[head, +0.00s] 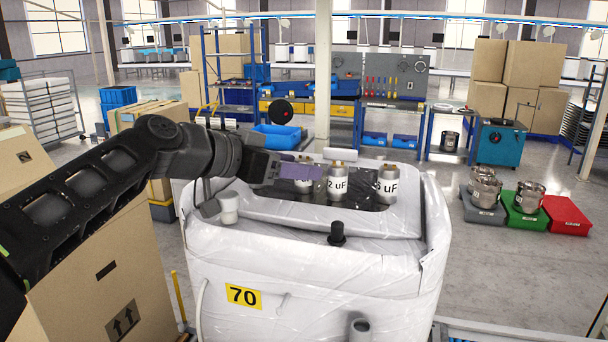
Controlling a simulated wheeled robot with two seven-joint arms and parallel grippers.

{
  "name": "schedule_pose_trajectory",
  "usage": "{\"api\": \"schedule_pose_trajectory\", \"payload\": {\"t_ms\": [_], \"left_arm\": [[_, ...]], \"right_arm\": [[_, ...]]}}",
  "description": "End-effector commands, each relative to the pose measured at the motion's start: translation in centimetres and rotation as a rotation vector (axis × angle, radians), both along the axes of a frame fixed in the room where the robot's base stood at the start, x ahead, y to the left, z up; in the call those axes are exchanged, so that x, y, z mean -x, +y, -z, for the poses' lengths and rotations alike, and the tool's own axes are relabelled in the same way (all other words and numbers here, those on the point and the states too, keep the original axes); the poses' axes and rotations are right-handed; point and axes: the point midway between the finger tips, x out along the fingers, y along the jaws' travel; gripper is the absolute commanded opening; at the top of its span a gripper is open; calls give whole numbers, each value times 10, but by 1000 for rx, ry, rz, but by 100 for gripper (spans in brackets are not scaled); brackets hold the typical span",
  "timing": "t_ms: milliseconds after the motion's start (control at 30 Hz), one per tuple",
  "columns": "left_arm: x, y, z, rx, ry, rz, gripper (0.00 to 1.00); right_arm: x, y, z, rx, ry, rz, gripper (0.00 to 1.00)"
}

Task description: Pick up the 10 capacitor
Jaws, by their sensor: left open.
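Three silver capacitors stand upright on the dark top of a white plastic-wrapped machine (310,268) in the head view. The left capacitor (304,187) is mostly hidden by my left gripper (298,170), and its label cannot be read. The middle capacitor (337,184) shows "2 uF". The right capacitor (387,185) shows what looks like "5 uF" or "6 uF". No "10" is readable. My left gripper is open, just in front of the left capacitor; I cannot tell if they touch. My right gripper is not in view.
A black knob (337,234) and a white cap (228,207) stick up from the machine's top. Cardboard boxes (95,245) stand at the left. The floor between is clear.

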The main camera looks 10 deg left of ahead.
Motion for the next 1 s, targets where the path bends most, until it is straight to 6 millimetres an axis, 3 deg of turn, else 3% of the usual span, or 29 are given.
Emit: {"api": "schedule_pose_trajectory", "payload": {"t_ms": [100,800,1000], "left_arm": [[0,0,0,0,0,0,57],[0,0,0,0,0,0,0],[0,0,0,0,0,0,0]], "right_arm": [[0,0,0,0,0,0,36],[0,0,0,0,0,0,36],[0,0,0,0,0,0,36]]}}
